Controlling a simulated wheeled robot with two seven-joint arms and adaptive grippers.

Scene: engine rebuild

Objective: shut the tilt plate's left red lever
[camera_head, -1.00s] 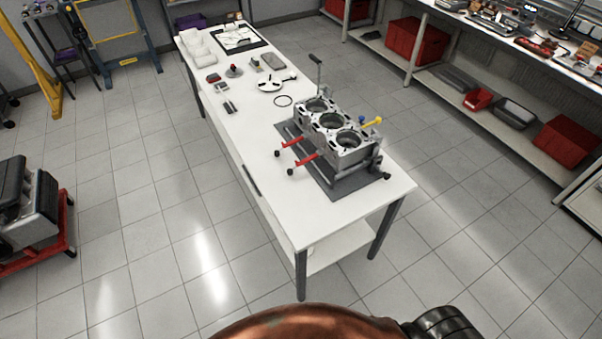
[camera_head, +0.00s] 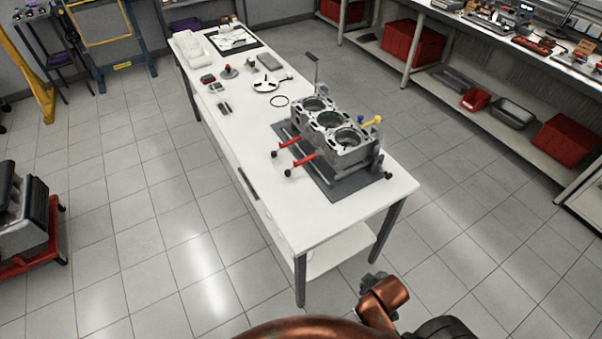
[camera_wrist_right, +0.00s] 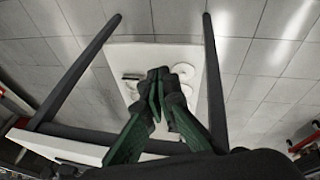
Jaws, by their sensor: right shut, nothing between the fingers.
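The engine block (camera_head: 335,127) stands on the dark tilt plate (camera_head: 343,187) near the close end of the white table. Two red levers stick out from its left side, each with a black knob: one farther left and back (camera_head: 287,142), one nearer (camera_head: 304,161). Both point out to the left, away from the block. My left gripper is not in view.
The white table (camera_head: 340,222) holds several small parts and a ring behind the block. A yellow-handled lever (camera_head: 371,121) sticks up at the block's right. Shelves with red bins (camera_head: 566,139) stand at right, a red cart (camera_head: 30,240) at left. Floor around the table is clear.

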